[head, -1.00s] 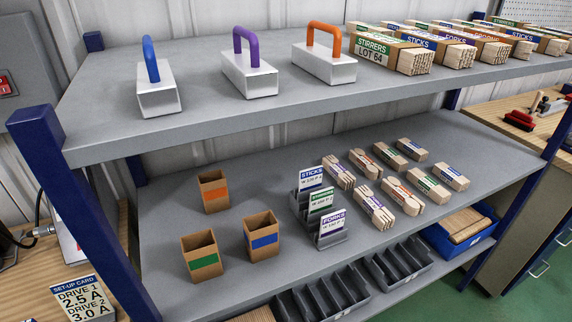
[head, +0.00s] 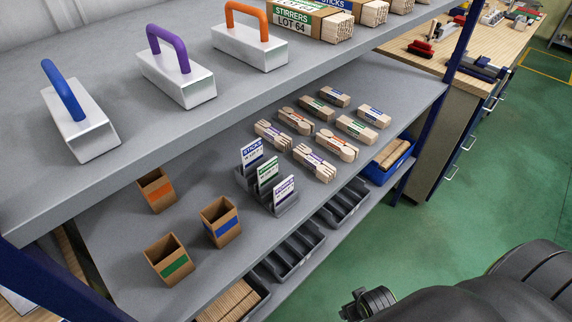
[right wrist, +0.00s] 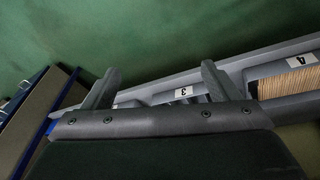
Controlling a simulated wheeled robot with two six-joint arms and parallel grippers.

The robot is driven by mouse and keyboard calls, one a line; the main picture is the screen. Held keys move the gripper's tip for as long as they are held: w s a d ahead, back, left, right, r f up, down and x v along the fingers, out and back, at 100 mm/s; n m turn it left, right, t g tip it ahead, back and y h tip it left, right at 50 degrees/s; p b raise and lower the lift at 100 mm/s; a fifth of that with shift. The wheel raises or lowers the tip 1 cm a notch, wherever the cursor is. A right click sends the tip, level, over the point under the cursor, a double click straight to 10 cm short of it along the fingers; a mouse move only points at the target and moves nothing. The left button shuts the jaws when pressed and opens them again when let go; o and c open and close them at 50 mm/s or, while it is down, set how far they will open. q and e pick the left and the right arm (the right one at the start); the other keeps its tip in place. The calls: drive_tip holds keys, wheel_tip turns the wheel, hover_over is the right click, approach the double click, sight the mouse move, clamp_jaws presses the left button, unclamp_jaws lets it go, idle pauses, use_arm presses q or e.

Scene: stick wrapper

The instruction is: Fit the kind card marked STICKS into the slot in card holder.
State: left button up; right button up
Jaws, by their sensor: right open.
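The white card marked STICKS (head: 251,155), with a blue band, stands at the back of a dark grey stepped rack (head: 285,208) on the lower shelf. Two other cards stand in front of it, one green-banded (head: 267,170) and one purple-banded (head: 284,188). No separate empty card holder can be made out. In the right wrist view my right gripper (right wrist: 158,88) is open, with nothing between its fingers. It is over the green floor, near a row of grey bins. My right arm shows at the bottom right of the head view. My left gripper is not in view.
Several banded wooden bundles (head: 313,162) lie right of the rack. Cardboard boxes with orange (head: 156,190), blue (head: 220,222) and green (head: 169,260) bands stand left of it. Grey bins (head: 291,254) sit below the front edge. The upper shelf (head: 200,125) overhangs behind.

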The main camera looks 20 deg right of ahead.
drive_tip(key=w+a+r+t+p, duration=0.1)
drive_tip(key=w+r+p, duration=0.15)
drive_tip(key=r, duration=0.75)
drive_tip(key=w+a+r+t+p, duration=0.15)
drive_tip(key=w+r, duration=0.25)
drive_tip(key=r, duration=0.6)
drive_tip(key=n+t+y, duration=0.5)
drive_tip(key=t+y, duration=0.1)
approach(253, 150)
drive_tip(key=x, duration=0.1)
drive_tip(key=p+x, duration=0.1)
drive_tip(key=x, duration=0.1)
drive_tip(key=p+x, duration=0.1)
drive_tip(key=x, duration=0.1)
drive_tip(key=shift+w+a+r, duration=0.15)
drive_tip(key=shift+w+a, duration=0.05)
drive_tip(key=shift+a, duration=0.15)
drive_tip(key=shift+w+a+f+p, duration=0.1)
drive_tip(key=shift+w+f+p, duration=0.3)
drive_tip(key=shift+w+p, duration=0.1)
drive_tip(key=shift+p+x, duration=0.5)
drive_tip(key=shift+x, duration=1.45)
drive_tip(key=shift+f, duration=0.15)
drive_tip(key=shift+d, duration=0.25)
drive_tip(key=c, duration=1.1)
drive_tip(key=shift+o, duration=0.2)
